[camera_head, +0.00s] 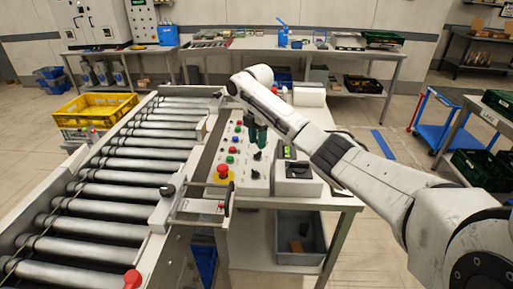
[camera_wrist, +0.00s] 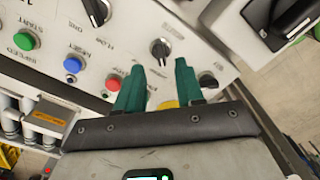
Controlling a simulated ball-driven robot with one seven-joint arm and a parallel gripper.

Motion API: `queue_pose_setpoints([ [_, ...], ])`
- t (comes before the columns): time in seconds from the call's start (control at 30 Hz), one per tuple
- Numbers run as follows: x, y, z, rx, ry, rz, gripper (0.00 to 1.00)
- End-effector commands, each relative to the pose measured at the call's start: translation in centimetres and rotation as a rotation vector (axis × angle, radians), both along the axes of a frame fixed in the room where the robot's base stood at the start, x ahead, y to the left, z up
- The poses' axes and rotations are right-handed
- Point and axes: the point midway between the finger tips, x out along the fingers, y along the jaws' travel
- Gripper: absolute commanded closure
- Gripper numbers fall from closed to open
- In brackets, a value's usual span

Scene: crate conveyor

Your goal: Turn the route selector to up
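A sloped control panel (camera_head: 228,180) with coloured buttons and black knobs stands beside the roller conveyor. In the wrist view a black rotary knob (camera_wrist: 160,48) with a pale pointer lies just beyond my fingertips. A second black knob (camera_wrist: 97,10) is at the top, and another (camera_wrist: 208,80) is right of the right finger. I cannot read which knob is marked as the route selector. My gripper (camera_wrist: 158,72) has two green fingers, apart with nothing held between them. It hangs over the panel in the head view (camera_head: 256,134), pointing down.
A red mushroom button (camera_head: 222,170) on a yellow base sits on the panel's near part. A black-and-white device (camera_head: 296,172) stands right of the panel. The roller conveyor (camera_head: 125,185) runs along the left, with a yellow crate (camera_head: 95,108) beyond it. A grey bin (camera_head: 300,235) is below.

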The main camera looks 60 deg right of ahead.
Motion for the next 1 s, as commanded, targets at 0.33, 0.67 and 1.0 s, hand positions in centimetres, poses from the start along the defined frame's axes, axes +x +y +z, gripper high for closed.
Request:
queue_pose_setpoints([
  [0.33, 0.0, 0.0, -4.1, 0.000, 0.001, -0.001, 0.63],
  [0.67, 0.0, 0.0, -4.4, -0.001, -0.001, 0.000, 0.63],
  [1.0, 0.0, 0.0, -4.4, -0.001, -0.001, 0.000, 0.94],
])
